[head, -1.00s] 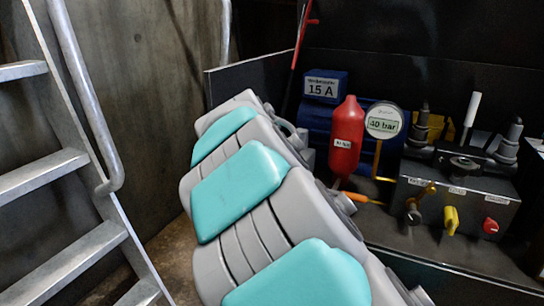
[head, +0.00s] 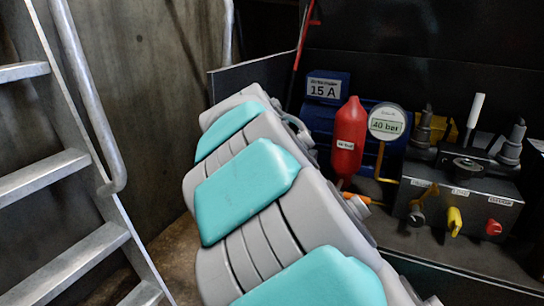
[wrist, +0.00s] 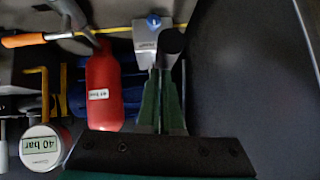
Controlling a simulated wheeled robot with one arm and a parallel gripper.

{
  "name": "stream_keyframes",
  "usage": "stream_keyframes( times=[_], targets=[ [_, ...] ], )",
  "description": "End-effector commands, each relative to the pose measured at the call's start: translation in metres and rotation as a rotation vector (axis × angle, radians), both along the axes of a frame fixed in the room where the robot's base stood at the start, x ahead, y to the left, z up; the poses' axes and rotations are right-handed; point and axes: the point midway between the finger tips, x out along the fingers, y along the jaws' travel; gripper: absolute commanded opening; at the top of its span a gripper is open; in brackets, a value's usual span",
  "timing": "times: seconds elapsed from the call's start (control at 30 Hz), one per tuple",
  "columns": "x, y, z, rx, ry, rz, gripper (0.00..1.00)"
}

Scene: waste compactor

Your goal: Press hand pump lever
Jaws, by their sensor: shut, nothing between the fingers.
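Which part is the hand pump lever is not certain. A white upright handle (head: 475,109) stands on the black valve block (head: 458,202) in the head view. An orange handle (head: 357,197) shows low beside the red bottle (head: 348,138); in the wrist view the orange handle (wrist: 22,40) is at upper left, joined to grey metal. My gripper (wrist: 163,85) shows in the wrist view with green fingers shut, beside the red bottle (wrist: 104,90) in the picture. A dark round end lies over the fingertips; contact is unclear. The gripper is hidden behind my arm in the head view.
A pressure gauge (head: 387,122) reading 40 bar stands right of the bottle. Yellow (head: 454,222) and red (head: 493,228) knobs are on the block's front. A blue box (head: 326,88) marked 15 A is behind. A metal ladder (head: 85,190) stands at the left.

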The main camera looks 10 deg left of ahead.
Motion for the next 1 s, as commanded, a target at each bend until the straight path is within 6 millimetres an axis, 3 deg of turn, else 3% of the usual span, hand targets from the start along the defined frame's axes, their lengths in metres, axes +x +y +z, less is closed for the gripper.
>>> stream_keyframes(
  times=[0.1,0.43,0.63,1.0],
  targets=[
    [-0.008,-0.004,0.028,0.004,-0.016,0.004,0.0],
    [-0.06,0.006,0.08,0.004,-0.026,0.008,0.0],
    [-0.073,0.008,0.091,0.004,-0.022,0.006,0.0],
    [-0.074,0.008,0.092,0.003,-0.023,0.007,0.0]
  ],
)
